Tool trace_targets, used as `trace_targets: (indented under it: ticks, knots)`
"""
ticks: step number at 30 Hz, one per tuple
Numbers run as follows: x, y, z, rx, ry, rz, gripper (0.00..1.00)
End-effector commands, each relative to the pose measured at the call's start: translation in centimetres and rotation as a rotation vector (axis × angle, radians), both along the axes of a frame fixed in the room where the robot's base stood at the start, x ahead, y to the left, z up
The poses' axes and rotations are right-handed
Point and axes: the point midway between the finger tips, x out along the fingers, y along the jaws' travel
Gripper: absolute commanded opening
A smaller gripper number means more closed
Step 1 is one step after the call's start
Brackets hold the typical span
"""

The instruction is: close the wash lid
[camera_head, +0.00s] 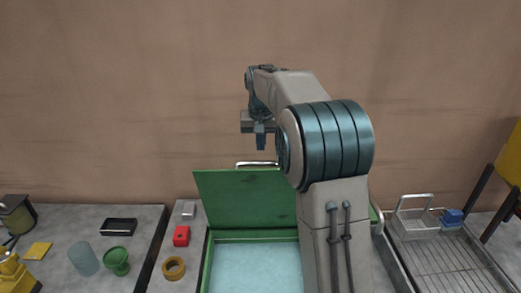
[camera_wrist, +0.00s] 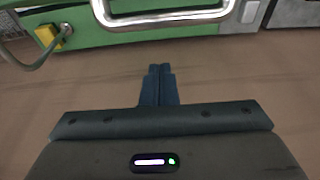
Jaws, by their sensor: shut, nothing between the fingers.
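The wash lid (camera_head: 240,200) is a green panel standing raised at the back of the wash tub (camera_head: 207,262), which holds pale blue liquid. A silver handle (camera_head: 257,164) runs along the lid's top edge. My gripper (camera_head: 261,146) points down, above and apart from the handle, with its fingers shut and empty. In the wrist view, the shut dark fingers (camera_wrist: 160,70) show below the silver handle (camera_wrist: 168,18) and a green surface (camera_wrist: 85,32), with a gap between. My arm hides the right part of the lid and tub.
Left of the tub are a red block (camera_head: 181,236), a tape ring (camera_head: 174,268), a green cup (camera_head: 117,261) and a black tray (camera_head: 119,227). The brown wall (camera_head: 130,100) is behind.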

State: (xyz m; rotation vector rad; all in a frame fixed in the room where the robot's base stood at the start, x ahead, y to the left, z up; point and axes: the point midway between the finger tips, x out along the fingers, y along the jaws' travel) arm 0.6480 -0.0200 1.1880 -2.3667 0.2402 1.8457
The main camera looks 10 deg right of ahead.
Motion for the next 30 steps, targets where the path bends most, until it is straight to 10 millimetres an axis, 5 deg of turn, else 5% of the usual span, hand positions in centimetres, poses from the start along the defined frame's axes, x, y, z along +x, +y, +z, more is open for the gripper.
trace_targets:
  ticks: [9, 30]
  knots:
    - [-2.3, 0.5, -1.1, -0.001, 0.001, 0.000, 0.00]
    - [-2.9, 0.7, -1.7, -0.005, -0.021, 0.001, 0.00]
